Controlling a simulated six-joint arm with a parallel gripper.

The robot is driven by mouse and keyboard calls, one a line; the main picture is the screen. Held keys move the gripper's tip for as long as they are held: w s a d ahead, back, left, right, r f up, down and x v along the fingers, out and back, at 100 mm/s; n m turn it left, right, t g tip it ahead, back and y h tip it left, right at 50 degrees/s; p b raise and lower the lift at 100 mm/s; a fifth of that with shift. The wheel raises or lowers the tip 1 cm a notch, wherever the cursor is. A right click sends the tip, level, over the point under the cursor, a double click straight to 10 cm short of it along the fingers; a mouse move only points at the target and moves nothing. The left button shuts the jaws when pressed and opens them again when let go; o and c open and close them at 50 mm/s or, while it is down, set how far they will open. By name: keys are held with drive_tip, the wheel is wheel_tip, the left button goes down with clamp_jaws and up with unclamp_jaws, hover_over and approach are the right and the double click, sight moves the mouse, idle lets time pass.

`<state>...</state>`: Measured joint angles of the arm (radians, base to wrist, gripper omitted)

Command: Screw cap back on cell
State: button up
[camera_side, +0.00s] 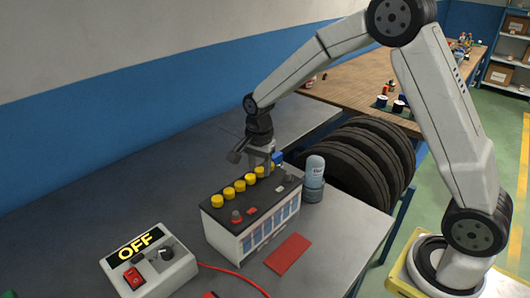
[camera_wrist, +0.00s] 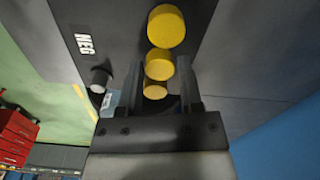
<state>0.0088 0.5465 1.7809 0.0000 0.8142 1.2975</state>
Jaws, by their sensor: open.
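The battery (camera_side: 244,226) stands on the grey bench with a row of yellow caps (camera_side: 228,193) along its top. My gripper (camera_side: 262,167) points down at the far end of that row. In the wrist view my gripper (camera_wrist: 158,62) is open, with one finger on each side of the row. A yellow cap (camera_wrist: 158,66) shows between the fingertips, and a smaller-looking one (camera_wrist: 155,91) shows closer to the palm. Another cap (camera_wrist: 166,26) lies beyond the fingertips. I cannot tell whether the fingers touch a cap or which cell is uncapped.
A grey terminal (camera_wrist: 100,78) near the NEG label stands beside the fingers. A bottle (camera_side: 314,172) stands right of the battery. A switch box (camera_side: 149,267) reading OFF is at the front left, with a red cable. A red flat piece (camera_side: 287,253) lies in front. Tyres (camera_side: 345,165) stand behind.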

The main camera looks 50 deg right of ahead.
drive_tip(key=shift+n, duration=1.7)
clamp_jaws()
drive_tip(key=m, duration=0.4)
drive_tip(key=shift+m, duration=0.3)
drive_tip(key=m, duration=0.4)
drive_tip(key=o, duration=0.7)
unclamp_jaws()
